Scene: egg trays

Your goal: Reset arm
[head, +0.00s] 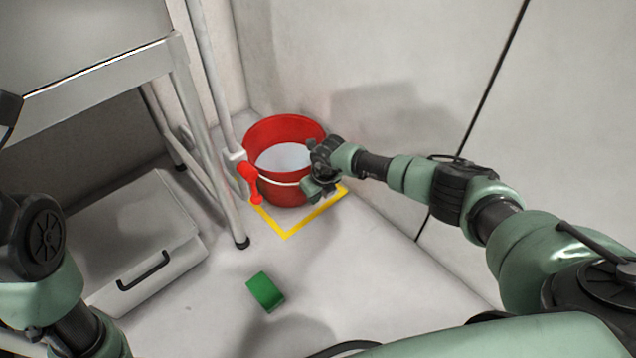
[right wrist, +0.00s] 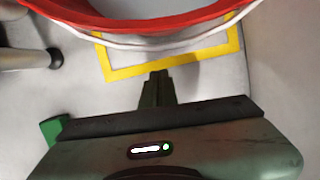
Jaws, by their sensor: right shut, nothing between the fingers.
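My right arm reaches in from the right of the head view. Its gripper (head: 318,188) is at the front right side of a red bucket (head: 290,192). In the right wrist view the gripper (right wrist: 157,75) is shut and empty, with the bucket's red rim (right wrist: 140,22) and white handle just beyond it. I cannot tell whether it touches the bucket. My left arm shows at the left edge of the head view, but its gripper is out of view.
The bucket stands in a yellow floor marking (head: 287,234) in the corner. A green block (head: 265,292) lies on the open floor. A metal table (head: 105,70) stands at the left, with a white case (head: 150,225) below it. Walls close off the back and right.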

